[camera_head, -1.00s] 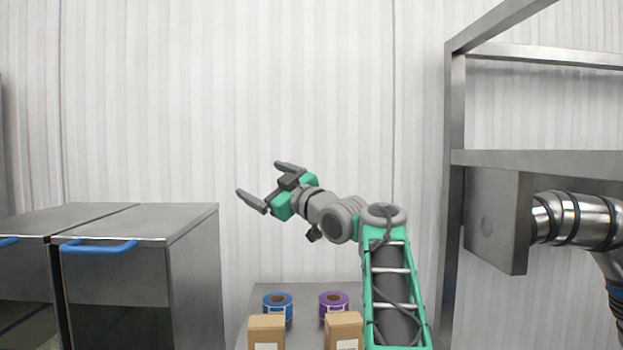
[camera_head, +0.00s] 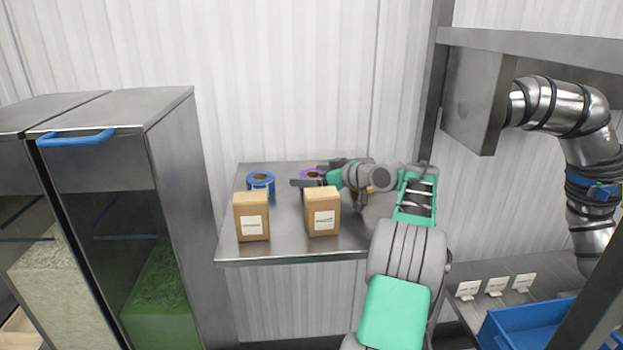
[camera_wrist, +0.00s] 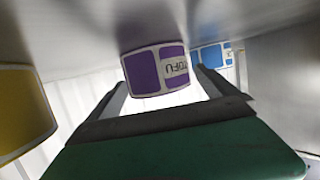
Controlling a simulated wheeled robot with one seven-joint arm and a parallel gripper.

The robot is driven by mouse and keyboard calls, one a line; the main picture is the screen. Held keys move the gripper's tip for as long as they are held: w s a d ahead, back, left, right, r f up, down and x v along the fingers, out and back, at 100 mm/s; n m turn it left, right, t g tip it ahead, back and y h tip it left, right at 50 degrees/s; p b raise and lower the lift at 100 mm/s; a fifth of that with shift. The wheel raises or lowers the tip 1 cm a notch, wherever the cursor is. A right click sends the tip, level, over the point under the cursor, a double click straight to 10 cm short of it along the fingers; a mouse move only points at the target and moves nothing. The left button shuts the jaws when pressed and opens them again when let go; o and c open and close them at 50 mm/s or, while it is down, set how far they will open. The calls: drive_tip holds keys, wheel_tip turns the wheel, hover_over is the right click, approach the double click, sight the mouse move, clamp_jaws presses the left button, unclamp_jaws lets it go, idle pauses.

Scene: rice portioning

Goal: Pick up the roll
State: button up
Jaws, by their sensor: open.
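A purple roll (camera_head: 310,176) stands on the steel table behind the right cardboard box, partly hidden by my gripper. In the wrist view the purple roll (camera_wrist: 155,70), with a label reading "TOFU", shows just ahead of and between my fingers. A blue roll (camera_head: 261,182) stands to the left on the table; it also shows in the wrist view (camera_wrist: 210,56) behind the right finger. My gripper (camera_head: 308,182) is open at the purple roll and holds nothing. I cannot tell whether the fingers touch the roll.
Two cardboard boxes, left (camera_head: 252,217) and right (camera_head: 322,212), stand at the table's (camera_head: 285,249) front. A yellow-labelled object (camera_wrist: 22,110) is at the wrist view's left. Steel bins (camera_head: 115,190) stand left; a blue tray (camera_head: 530,325) lies lower right.

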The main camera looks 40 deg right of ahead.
drive_tip(key=shift+s, duration=0.1)
drive_tip(key=shift+c, duration=0.3)
drive_tip(key=c, duration=1.5)
